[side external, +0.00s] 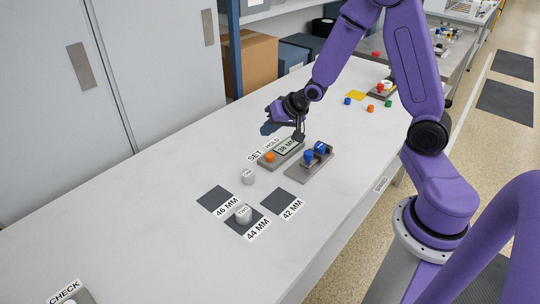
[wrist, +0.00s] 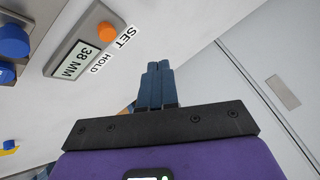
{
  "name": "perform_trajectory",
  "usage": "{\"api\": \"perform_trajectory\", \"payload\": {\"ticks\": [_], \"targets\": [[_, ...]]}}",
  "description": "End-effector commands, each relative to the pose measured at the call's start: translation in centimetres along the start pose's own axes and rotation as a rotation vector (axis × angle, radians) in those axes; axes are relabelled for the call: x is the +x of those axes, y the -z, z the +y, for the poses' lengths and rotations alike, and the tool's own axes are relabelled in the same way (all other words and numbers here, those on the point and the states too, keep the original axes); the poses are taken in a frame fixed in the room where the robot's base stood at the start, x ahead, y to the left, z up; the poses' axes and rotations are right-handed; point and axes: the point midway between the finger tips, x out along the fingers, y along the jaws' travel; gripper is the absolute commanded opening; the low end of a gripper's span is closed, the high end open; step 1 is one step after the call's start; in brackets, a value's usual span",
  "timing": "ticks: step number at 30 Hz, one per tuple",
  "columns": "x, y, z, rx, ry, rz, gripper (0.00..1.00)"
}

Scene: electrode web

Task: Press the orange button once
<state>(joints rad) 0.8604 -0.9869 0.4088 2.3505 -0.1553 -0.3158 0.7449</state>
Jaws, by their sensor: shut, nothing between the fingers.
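The orange button (side external: 270,157) sits at the near end of a grey box with a display (side external: 287,147) reading 38 MM. SET and HOLD labels lie beside the box. In the wrist view the orange button (wrist: 106,31) shows at upper left, with the display (wrist: 72,60) beside it. My gripper (side external: 268,129) is behind the box, above the table, apart from the button. In the wrist view its fingers (wrist: 159,64) are together and empty, to the right of and below the button. Nothing covers the button.
A plate with blue knobs (side external: 308,156) stands right of the box. A small grey cylinder (side external: 248,177) stands in front; another (side external: 243,214) is on the 44 MM pad. A CHECK station (side external: 72,299) is at bottom left. Small coloured parts and a brown carton (side external: 248,62) are farther back.

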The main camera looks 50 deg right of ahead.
Motion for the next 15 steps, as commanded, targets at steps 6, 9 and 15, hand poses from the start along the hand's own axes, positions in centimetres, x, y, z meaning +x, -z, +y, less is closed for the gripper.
{"api": "perform_trajectory", "payload": {"ticks": [6, 9, 15], "targets": [[1.7, 2.9, 3.4, 0.169, 0.009, 0.099, 0.0], [1.9, 3.5, 4.0, 0.2, 0.014, 0.119, 0.0], [1.9, 3.7, 4.1, 0.209, 0.017, 0.127, 0.0]]}}
